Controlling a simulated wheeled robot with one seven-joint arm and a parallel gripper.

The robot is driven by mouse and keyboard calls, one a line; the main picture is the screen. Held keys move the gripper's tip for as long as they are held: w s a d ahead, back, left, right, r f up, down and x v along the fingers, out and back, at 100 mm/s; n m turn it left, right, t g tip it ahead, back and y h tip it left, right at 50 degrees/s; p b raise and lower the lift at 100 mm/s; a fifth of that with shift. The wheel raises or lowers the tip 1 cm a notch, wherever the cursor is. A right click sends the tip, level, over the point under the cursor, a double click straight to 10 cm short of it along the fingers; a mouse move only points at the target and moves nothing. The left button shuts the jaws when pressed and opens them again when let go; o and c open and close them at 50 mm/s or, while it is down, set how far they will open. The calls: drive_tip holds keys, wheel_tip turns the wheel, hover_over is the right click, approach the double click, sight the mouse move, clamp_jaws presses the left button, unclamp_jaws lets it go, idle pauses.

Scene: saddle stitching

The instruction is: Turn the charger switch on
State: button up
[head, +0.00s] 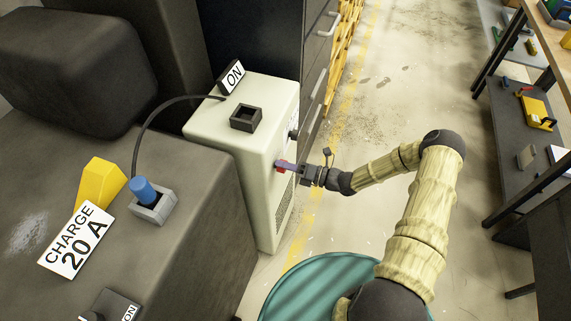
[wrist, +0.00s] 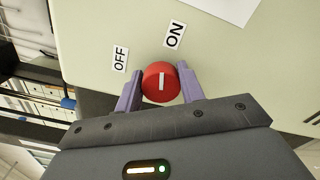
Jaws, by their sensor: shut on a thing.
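The charger is a pale green cabinet (head: 222,128) left of the middle in the head view. Its switch is a round red knob (wrist: 161,83) on the side panel, with a short white line on its face. An ON label (wrist: 174,34) and an OFF label (wrist: 120,59) sit beside the knob. In the wrist view the line stands nearly vertical, closer to the ON label's direction than to OFF. My gripper (wrist: 160,86) has its two purple fingers closed on opposite sides of the knob. The red knob also shows at the fingertips in the head view (head: 279,165).
A dark machine body at left carries a CHARGE 20 A sign (head: 75,239), a yellow wedge (head: 97,184) and a blue plug (head: 143,189) with a black cable. Dark drawers (head: 318,60) stand behind the charger. Shelves (head: 525,150) stand at right. The floor between is clear.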

drive_tip(key=shift+w+d+f+m, duration=0.1)
drive_tip(key=shift+m, duration=1.5)
drive_tip(key=o, duration=1)
drive_tip(key=shift+c, duration=0.2)
drive_tip(key=b+v, duration=0.2)
drive_tip(key=v, duration=1.5)
drive_tip(key=shift+d, duration=0.15)
